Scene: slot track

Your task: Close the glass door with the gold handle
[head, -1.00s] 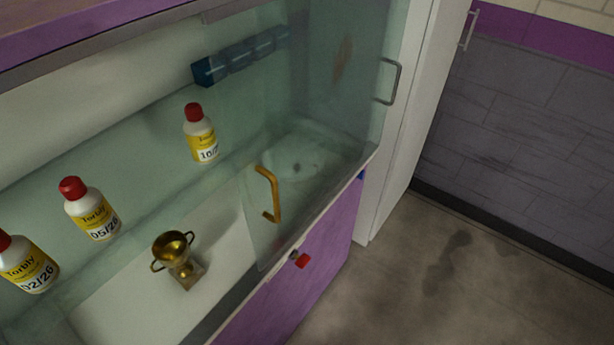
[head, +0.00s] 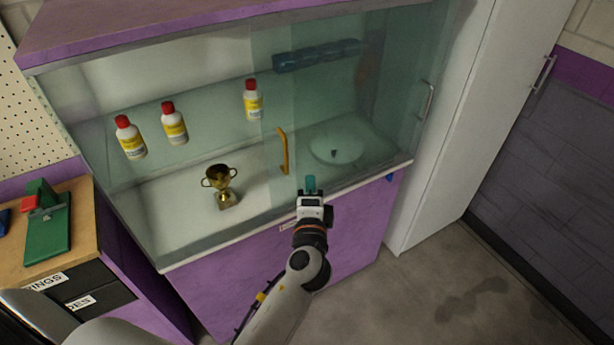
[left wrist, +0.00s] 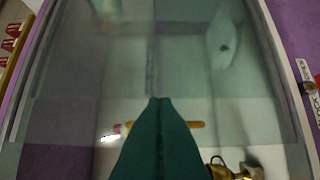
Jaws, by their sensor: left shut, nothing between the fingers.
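The glass door (head: 268,75) with the gold handle (head: 283,152) stands over the right part of the purple cabinet's front, overlapping the other pane. The left part of the front looks uncovered. My left gripper (head: 310,184) is shut and empty, in front of the glass, right of and lower than the gold handle in the head view. In the left wrist view its closed fingers (left wrist: 160,125) point at the glass and cover part of the gold handle (left wrist: 197,124). I cannot tell whether the fingertips touch the glass. My right gripper is not in view.
Inside the cabinet are a gold trophy (head: 221,186), several red-capped bottles (head: 174,124), a plate (head: 336,146) and a dark blue row of objects (head: 318,55). A silver handle (head: 425,101) is at the right. A wooden bench (head: 80,240) stands left; the floor at right is clear.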

